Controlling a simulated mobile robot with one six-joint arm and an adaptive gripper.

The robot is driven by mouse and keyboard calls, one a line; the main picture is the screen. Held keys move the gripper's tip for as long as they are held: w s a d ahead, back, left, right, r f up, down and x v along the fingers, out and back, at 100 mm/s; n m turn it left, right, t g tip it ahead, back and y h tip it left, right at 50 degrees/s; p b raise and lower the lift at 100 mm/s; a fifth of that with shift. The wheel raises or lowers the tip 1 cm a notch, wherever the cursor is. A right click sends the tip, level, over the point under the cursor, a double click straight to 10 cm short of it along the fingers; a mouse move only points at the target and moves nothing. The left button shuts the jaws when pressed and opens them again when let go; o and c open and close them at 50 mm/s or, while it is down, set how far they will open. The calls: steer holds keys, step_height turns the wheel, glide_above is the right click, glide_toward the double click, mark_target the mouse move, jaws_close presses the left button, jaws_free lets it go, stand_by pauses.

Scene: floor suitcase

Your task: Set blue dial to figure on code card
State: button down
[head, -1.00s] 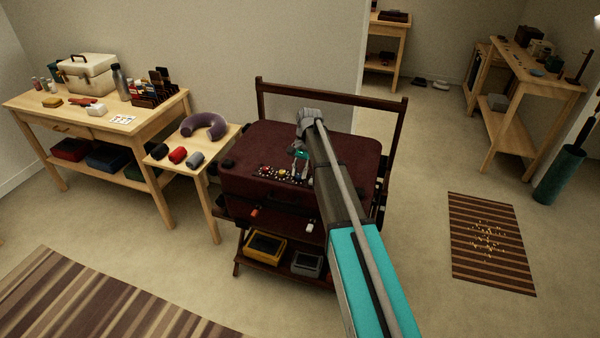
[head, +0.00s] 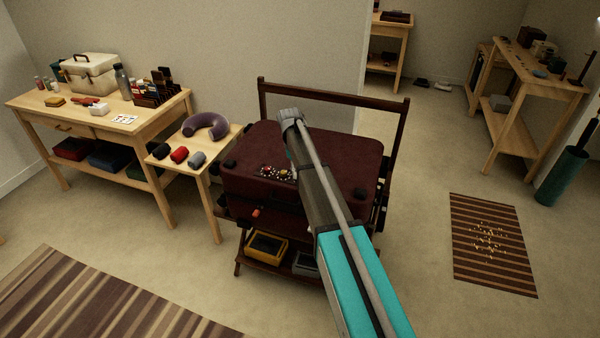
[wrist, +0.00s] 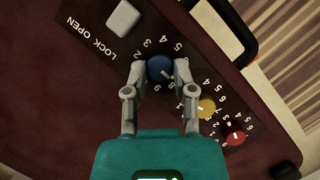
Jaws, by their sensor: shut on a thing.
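The blue dial (wrist: 160,69) is on the lock panel of the dark red suitcase (head: 350,160), ringed by white figures. My gripper (wrist: 158,72) has its two fingers closed on either side of the blue dial in the wrist view. A white mark shows on the dial's lower right rim; the exact figure it points to is hard to tell. A yellow dial (wrist: 206,107) and a red dial (wrist: 235,136) sit to its lower right. A white card (head: 124,119) with small marks lies on the left table; I cannot read it.
A pale square slider (wrist: 123,18) sits beside the words LOCK OPEN. A black handle (wrist: 236,30) rises at the suitcase edge. The suitcase rests on a dark wooden rack (head: 262,100). A side table (head: 210,190) holds a neck pillow (head: 206,124) and rolled items.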

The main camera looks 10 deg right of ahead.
steer(key=shift+s+a+n+h, duration=0.15)
steer(key=shift+n+h, duration=0.45)
steer(key=shift+n, duration=1)
steer(key=shift+t, duration=0.4)
steer(key=shift+c, duration=2.2)
jaws_free()
steer(key=shift+m, duration=0.3)
